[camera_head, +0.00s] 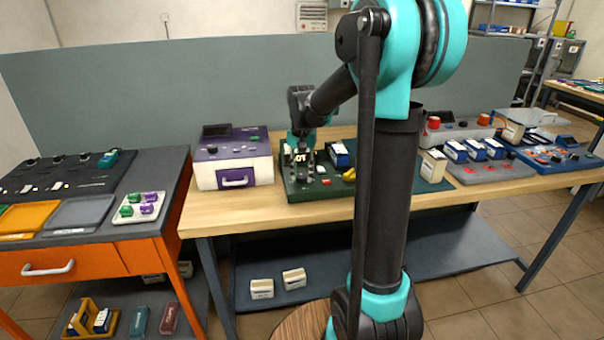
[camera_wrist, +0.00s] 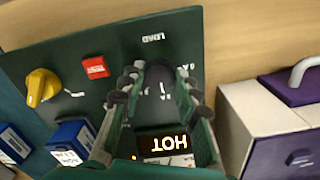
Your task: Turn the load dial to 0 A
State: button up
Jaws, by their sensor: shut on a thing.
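The dark green panel (camera_wrist: 120,45) carries the LOAD label, upside down in the wrist view. Below that label is the black load dial (camera_wrist: 158,78), between the two fingers of my gripper (camera_wrist: 160,84). The fingers are shut on the dial from both sides. A pale pointer line shows on the dial, but the fingers partly cover the scale marks, so I cannot read its setting. A lit display (camera_wrist: 165,143) on the panel reads HOT. In the head view my gripper (camera_head: 300,152) is down at the green panel (camera_head: 300,190), and the dial cannot be made out.
A yellow knob (camera_wrist: 42,87) and a red switch (camera_wrist: 95,67) sit on the same panel. Blue-and-white batteries (camera_wrist: 70,140) stand close by. The purple-and-white box (camera_head: 233,165) is left of the panel in the head view. The bench's front strip (camera_head: 260,208) is clear.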

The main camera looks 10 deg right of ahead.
aim_at(302, 176)
jog(key=n, duration=0.4)
jog(key=shift+n, duration=0.3)
jog(key=n, duration=0.4)
jog(key=shift+n, duration=0.3)
jog(key=n, duration=0.4)
jog(key=shift+n, duration=2.4)
jog(key=o, duration=1.2)
jog(key=shift+c, duration=0.2)
notch_tip(302, 176, up, 12)
